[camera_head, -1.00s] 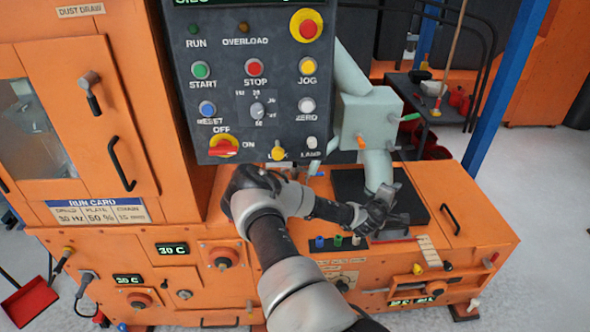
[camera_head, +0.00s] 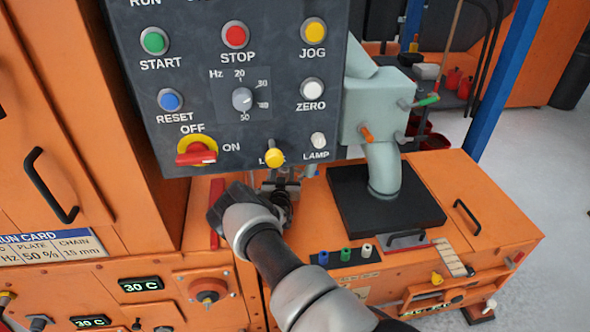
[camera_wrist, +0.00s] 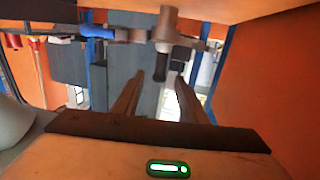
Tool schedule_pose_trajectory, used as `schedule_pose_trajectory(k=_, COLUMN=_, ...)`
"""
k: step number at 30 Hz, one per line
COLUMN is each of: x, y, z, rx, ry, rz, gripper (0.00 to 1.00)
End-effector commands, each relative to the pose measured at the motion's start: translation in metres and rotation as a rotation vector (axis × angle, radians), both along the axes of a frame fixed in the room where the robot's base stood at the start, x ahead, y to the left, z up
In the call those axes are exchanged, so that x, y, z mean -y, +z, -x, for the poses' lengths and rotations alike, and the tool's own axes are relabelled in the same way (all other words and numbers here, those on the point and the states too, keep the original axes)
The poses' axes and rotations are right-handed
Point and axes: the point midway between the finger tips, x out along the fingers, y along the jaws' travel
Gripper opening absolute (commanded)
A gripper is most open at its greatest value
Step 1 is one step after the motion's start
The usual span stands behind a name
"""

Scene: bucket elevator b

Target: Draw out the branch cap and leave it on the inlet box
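My gripper (camera_head: 281,188) is just below the control panel, partly hidden by the panel and my wrist. In the wrist view its two fingers (camera_wrist: 161,82) are apart with nothing held between them. Beyond the fingertips is a brownish pipe fitting (camera_wrist: 166,24) with a short black end piece (camera_wrist: 160,72) pointing down between them. This may be the branch cap, but I cannot tell for sure. A blue handle (camera_wrist: 98,31) sits left of the fitting. The low orange box (camera_head: 490,222), likely the inlet box, is right of my gripper, with a black plate on top.
The control panel (camera_head: 290,105) hangs close above my gripper. A pale green pipe unit (camera_head: 378,108) stands on the black plate (camera_head: 345,205). A red strip (camera_head: 217,212) lies left of my gripper.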

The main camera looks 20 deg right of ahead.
Motion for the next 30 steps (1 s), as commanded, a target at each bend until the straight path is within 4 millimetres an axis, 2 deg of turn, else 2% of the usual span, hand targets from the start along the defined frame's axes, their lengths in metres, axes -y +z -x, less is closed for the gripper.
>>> schedule_pose_trajectory(k=7, x=0.013, y=-0.009, z=-0.029, rx=0.003, ry=0.0, rz=0.0, gripper=0.39)
schedule_pose_trajectory(k=15, x=0.026, y=-0.007, z=-0.06, rx=0.001, ry=-0.001, rz=0.002, gripper=0.39)
schedule_pose_trajectory(k=27, x=0.029, y=-0.003, z=-0.067, rx=-0.001, ry=-0.001, rz=0.003, gripper=0.39)
schedule_pose_trajectory(k=28, x=0.029, y=-0.003, z=-0.067, rx=-0.001, ry=-0.001, rz=0.003, gripper=0.37)
schedule_pose_trajectory(k=30, x=0.029, y=-0.004, z=-0.067, rx=-0.001, ry=-0.001, rz=0.003, gripper=0.25)
